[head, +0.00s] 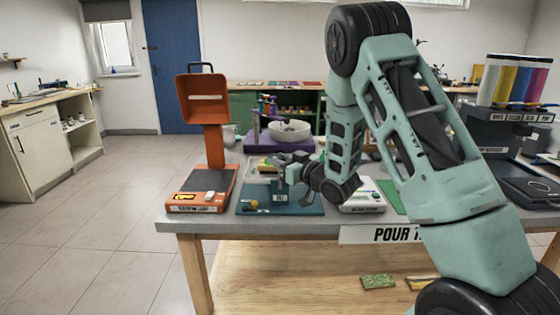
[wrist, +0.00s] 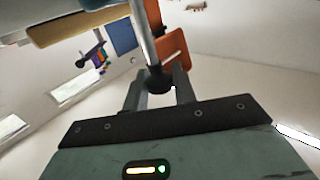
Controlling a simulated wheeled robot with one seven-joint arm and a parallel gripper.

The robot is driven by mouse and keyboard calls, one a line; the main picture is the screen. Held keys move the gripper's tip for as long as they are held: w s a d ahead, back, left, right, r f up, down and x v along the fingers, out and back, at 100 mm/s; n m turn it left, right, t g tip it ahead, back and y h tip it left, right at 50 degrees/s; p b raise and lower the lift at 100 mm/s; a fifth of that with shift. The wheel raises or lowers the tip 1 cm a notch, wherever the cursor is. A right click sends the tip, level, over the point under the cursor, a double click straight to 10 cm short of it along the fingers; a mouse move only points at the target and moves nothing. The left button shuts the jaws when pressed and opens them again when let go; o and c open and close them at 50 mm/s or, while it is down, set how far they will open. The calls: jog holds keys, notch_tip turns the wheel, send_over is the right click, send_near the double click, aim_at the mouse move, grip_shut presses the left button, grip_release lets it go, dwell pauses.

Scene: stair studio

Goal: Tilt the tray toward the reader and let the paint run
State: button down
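The orange reader (head: 203,112) stands at the table's left end, with an open hood on a post; its orange part also shows in the wrist view (wrist: 173,48). The tray's tilt is hard to tell.
A white device (head: 362,197) and a green mat (head: 392,196) lie right of the stand. Behind are a white bowl (head: 289,130) on a purple base and a rack of paint cylinders (head: 513,80). The table's front edge (head: 290,224) is close by.

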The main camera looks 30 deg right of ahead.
jog(key=shift+s+d+f+m+t+b, duration=0.25)
jog(key=shift+d+f+m+t+b, duration=0.15)
jog(key=shift+b, duration=1)
jog(key=b, duration=0.1)
jog(key=d+m+t+b, duration=0.1)
jog(key=shift+s+r+b, duration=0.2)
jog(key=shift+s+b, duration=0.1)
jog(key=shift+s, duration=0.05)
jog(key=c, duration=1.2)
grip_release()
jog(key=p+v, duration=0.6)
jog(key=v, duration=1.1)
jog(key=shift+s, duration=0.15)
